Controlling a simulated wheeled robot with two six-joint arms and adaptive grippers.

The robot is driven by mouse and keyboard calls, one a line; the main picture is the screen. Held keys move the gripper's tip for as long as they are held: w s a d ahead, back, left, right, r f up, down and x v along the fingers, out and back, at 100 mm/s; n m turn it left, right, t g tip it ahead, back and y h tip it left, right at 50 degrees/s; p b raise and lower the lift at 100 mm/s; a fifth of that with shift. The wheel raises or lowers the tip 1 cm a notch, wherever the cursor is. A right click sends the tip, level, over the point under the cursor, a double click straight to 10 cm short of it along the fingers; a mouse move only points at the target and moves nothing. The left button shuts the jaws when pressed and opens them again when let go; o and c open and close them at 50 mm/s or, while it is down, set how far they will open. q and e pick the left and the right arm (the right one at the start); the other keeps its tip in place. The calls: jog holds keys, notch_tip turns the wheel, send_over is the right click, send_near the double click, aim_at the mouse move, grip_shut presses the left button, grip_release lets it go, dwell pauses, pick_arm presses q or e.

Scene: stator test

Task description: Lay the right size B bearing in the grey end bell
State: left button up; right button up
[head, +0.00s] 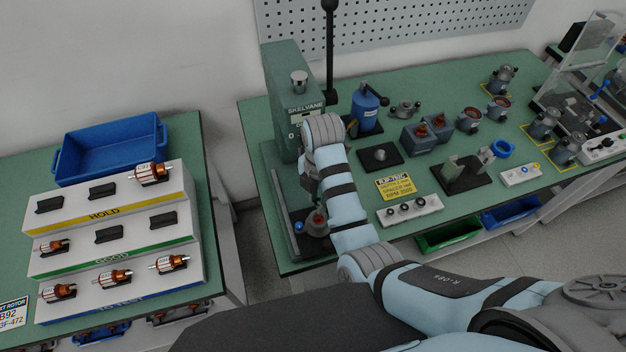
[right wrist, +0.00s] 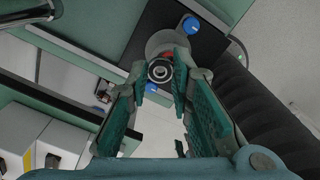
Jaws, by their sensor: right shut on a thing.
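My right gripper (right wrist: 161,80) is shut on a small ring-shaped bearing (right wrist: 159,71), dark with a bright ring. Its size mark cannot be read. In the head view the right gripper (head: 312,192) hangs over the base of the green press (head: 285,150). The grey end bell (right wrist: 164,42) appears to be the round grey part on the dark press plate, with some red at its middle; it also shows in the head view (head: 316,229). In the wrist view the bearing overlaps the end bell's near edge; contact cannot be told. My left gripper is not in view.
A white holder (head: 410,211) with several small bearings stands at the table's front edge. A stepped white rack (head: 115,238) with rotors and a blue bin (head: 110,146) stand on the left table. A dark square plate (head: 380,157) lies right of my arm.

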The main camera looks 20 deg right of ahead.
jog(key=s, duration=0.1)
jog(key=s+f, duration=0.1)
jog(key=s, duration=0.1)
jog(key=shift+s+a+f, duration=0.2)
jog(key=shift+w+f, duration=0.4)
jog(key=shift+w, duration=0.35)
jog(key=shift+w+f, duration=0.25)
jog(key=shift+w, duration=0.3)
jog(key=shift+s, duration=0.1)
jog(key=shift+s+r, duration=0.15)
jog(key=shift+s, duration=0.1)
jog(key=shift+s+r, duration=0.15)
jog(key=shift+s, duration=0.25)
jog(key=shift+w+f+b, duration=0.3)
jog(key=shift+f, duration=0.2)
jog(key=shift+w+f+b, duration=0.25)
jog(key=shift+w+f, duration=0.05)
jog(key=shift+f, duration=0.2)
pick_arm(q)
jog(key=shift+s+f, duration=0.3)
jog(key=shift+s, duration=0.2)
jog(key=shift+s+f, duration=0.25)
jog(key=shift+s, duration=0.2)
pick_arm(e)
jog(key=shift+r, duration=0.1)
